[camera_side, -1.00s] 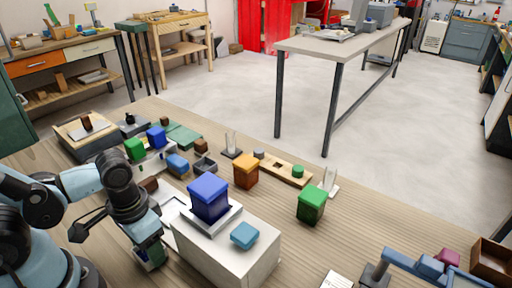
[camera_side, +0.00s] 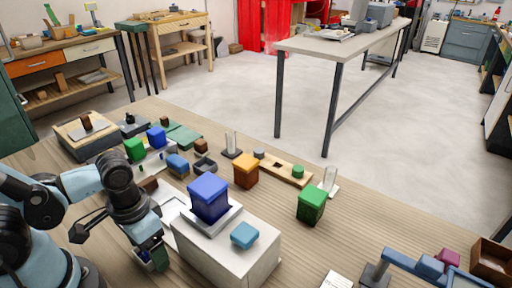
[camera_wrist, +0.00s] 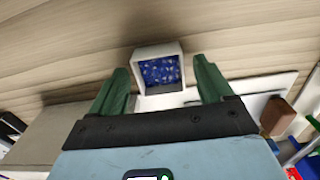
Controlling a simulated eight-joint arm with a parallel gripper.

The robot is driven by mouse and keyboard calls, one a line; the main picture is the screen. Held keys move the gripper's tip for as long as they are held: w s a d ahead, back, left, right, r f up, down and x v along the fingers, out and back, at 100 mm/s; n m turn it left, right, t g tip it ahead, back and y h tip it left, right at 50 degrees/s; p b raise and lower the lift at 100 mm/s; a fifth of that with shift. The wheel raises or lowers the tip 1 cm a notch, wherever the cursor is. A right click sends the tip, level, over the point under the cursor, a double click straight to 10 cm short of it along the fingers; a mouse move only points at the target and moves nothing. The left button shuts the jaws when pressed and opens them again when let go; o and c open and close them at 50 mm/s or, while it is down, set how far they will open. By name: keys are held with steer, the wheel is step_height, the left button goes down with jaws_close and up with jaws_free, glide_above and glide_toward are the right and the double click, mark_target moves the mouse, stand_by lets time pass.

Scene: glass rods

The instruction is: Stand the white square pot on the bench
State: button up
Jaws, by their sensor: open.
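The white square pot (camera_wrist: 160,49) shows in the wrist view, with its square opening facing my camera and a speckled blue inside. It sits between and just beyond my gripper's two green fingers (camera_wrist: 161,66), which are apart with nothing clamped. In the side view my gripper (camera_side: 152,254) is low at the left of the bench (camera_side: 370,235), beside a large white block. The pot is mostly hidden there behind the fingers. I cannot tell whether it stands upright or lies on its side.
The large white block (camera_side: 215,252) carries a tall blue box (camera_side: 209,197) and a small light-blue block (camera_side: 244,235), close right of my gripper. An orange box (camera_side: 246,171) and a green box (camera_side: 311,204) stand farther right.

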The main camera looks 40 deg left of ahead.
steer(key=shift+r, duration=6)
steer(key=w+a+t, duration=0.1)
steer(key=w+t, duration=0.2)
steer(key=w, duration=0.3)
steer(key=shift+a+f, duration=0.2)
steer(key=shift+o, duration=0.5)
steer(key=w+a+r+t, duration=0.1)
steer(key=w+a+t, duration=0.1)
steer(key=w+t, duration=0.2)
steer(key=shift+w+a+r, duration=0.2)
steer(key=shift+w+a, duration=0.15)
steer(key=shift+w, duration=0.65)
